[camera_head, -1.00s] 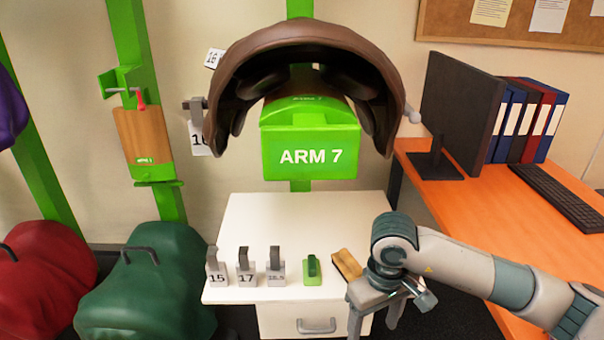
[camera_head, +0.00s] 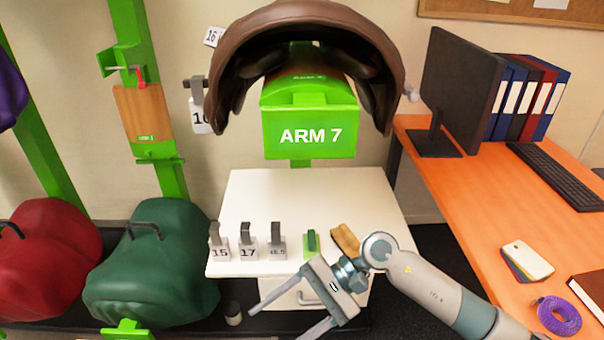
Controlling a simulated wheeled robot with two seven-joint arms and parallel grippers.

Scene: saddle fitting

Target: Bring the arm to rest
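My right gripper (camera_head: 290,318) comes in from the right. It is in front of the white cabinet (camera_head: 320,195), its fingers spread apart and pointing left and down, with nothing between them. My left gripper does not show. A brown saddle (camera_head: 305,30) sits on the green stand marked ARM 7 (camera_head: 312,132). On the cabinet top stand grey gauges marked 15 (camera_head: 217,242), 17 (camera_head: 248,242) and a third with a smaller label (camera_head: 277,242). A green block (camera_head: 311,242) and a tan brush-like piece (camera_head: 345,240) lie to their right.
The orange desk (camera_head: 465,205) on the right carries a monitor (camera_head: 450,90), binders, a keyboard (camera_head: 558,175), cards (camera_head: 527,260) and a purple roll (camera_head: 558,315). A red bundle (camera_head: 45,255) and a green bundle (camera_head: 155,260) sit at the left. The cabinet's rear top is clear.

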